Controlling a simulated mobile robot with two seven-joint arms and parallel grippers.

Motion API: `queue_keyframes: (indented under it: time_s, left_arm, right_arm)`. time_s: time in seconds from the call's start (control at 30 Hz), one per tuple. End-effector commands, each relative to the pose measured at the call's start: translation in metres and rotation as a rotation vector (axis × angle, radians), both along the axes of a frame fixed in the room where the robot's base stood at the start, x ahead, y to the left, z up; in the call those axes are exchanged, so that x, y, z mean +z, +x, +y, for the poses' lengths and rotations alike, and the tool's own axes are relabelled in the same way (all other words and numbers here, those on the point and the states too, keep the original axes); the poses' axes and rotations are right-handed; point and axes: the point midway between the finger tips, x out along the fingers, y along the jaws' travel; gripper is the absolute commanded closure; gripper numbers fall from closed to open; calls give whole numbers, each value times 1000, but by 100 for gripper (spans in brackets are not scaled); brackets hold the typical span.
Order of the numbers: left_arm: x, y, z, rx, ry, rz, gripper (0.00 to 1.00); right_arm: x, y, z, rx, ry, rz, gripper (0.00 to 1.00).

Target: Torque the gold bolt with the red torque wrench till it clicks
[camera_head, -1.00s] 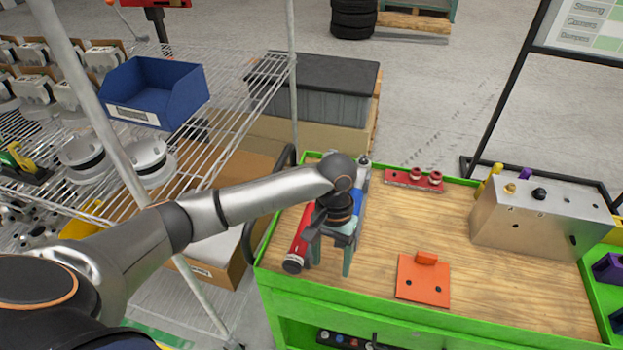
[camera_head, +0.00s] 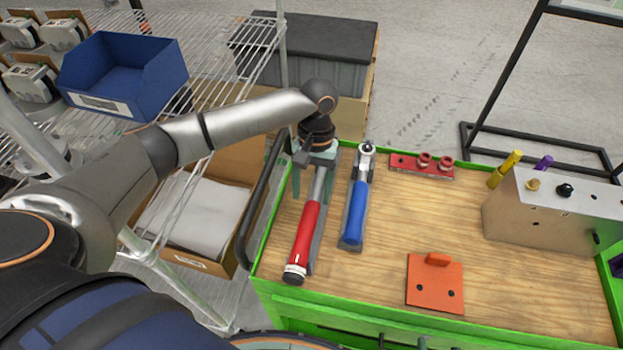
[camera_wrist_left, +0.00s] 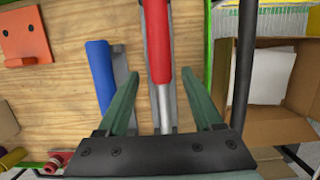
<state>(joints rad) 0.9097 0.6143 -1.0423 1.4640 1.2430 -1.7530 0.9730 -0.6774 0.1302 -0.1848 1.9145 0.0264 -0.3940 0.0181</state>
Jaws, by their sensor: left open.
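The red torque wrench (camera_head: 304,238) lies in a grey holder at the left of the wooden bench top, its red handle toward the front edge. My left gripper (camera_head: 312,178) is open above the wrench's far, metal end. In the left wrist view the open fingers of my left gripper (camera_wrist_left: 163,88) stand on either side of the red wrench (camera_wrist_left: 160,55), with gaps on both sides. The wrench's head is hidden under the gripper. The gold bolt (camera_head: 533,185) stands on top of the metal block (camera_head: 545,222) at the right. My right gripper is not in view.
A blue wrench (camera_head: 355,212) lies beside the red one, close to the gripper. An orange plate (camera_head: 434,287) and a red socket rack (camera_head: 420,168) lie on the bench (camera_head: 385,250). A black bar handle (camera_head: 262,190) rises at the left edge. The bench middle is clear.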

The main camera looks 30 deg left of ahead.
Motion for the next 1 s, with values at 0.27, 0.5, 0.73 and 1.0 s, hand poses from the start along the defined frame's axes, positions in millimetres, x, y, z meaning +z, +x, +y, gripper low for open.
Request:
queue_keyframes:
  time_s: [0.27, 0.5, 0.73, 1.0]
  left_arm:
    - [-44, -8, -1, -1, 1, -3, 32]
    - [-63, -17, -4, 0, 1, 3, 32]
    - [-77, -19, -5, 0, 1, 0, 32]
    - [-79, -20, -5, 0, 0, -1, 32]
  right_arm:
    - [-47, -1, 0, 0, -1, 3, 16]
    - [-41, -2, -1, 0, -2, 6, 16]
    - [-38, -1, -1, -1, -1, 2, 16]
    - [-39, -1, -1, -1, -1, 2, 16]
